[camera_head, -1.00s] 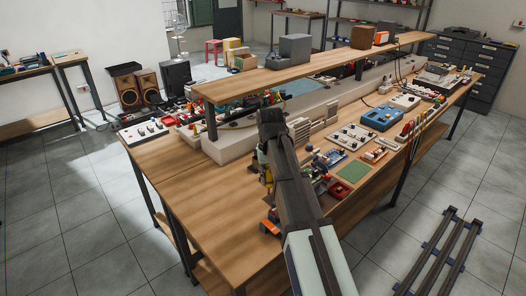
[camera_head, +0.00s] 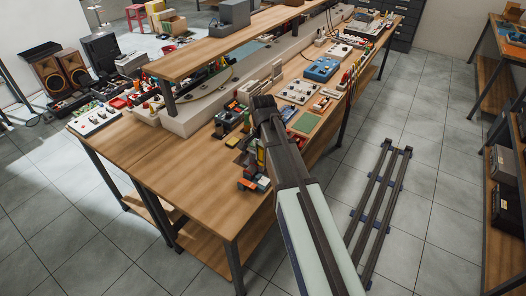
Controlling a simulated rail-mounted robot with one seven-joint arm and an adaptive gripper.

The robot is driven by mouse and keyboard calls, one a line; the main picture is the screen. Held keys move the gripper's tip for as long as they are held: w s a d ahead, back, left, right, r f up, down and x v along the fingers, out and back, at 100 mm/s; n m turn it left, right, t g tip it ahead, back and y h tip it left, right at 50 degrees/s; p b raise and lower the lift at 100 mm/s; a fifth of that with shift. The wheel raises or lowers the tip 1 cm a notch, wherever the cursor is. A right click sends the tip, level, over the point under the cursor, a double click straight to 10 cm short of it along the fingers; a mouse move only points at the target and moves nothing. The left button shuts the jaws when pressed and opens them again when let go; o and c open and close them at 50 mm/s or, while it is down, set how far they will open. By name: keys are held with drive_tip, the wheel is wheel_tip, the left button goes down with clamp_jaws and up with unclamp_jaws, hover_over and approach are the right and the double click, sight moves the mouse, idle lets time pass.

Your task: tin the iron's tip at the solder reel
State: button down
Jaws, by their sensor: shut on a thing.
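My arm crosses the view from the bottom to the near part of the workbench (camera_head: 185,175). Its far dark joint hides what lies behind it, and my gripper cannot be made out. No iron and no iron tip can be told apart, nor can the solder reel be picked out among the small parts. Beside my arm, near the bench's front edge, is a cluster of small orange, blue and grey pieces (camera_head: 253,184), with something yellow just above it.
A green mat (camera_head: 305,122), a panel with knobs (camera_head: 298,91) and a blue box (camera_head: 321,69) lie beyond my arm. A raised shelf (camera_head: 205,58) runs along the bench. A rail track (camera_head: 378,205) lies on the floor at right.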

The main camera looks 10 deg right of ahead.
sight(262, 166)
drive_tip(key=m, duration=0.2)
drive_tip(key=shift+w+f+m, duration=0.15)
drive_tip(key=shift+f+m, duration=0.1)
drive_tip(key=shift+m, duration=0.05)
drive_tip(key=shift+f+b, duration=1.4)
drive_tip(key=shift+f, duration=0.85)
drive_tip(key=shift+p, duration=0.3)
drive_tip(key=shift+f, duration=0.45)
idle(1.8)
drive_tip(key=shift+r, duration=0.1)
drive_tip(key=shift+r+p, duration=1.4)
drive_tip(key=shift+r, duration=0.8)
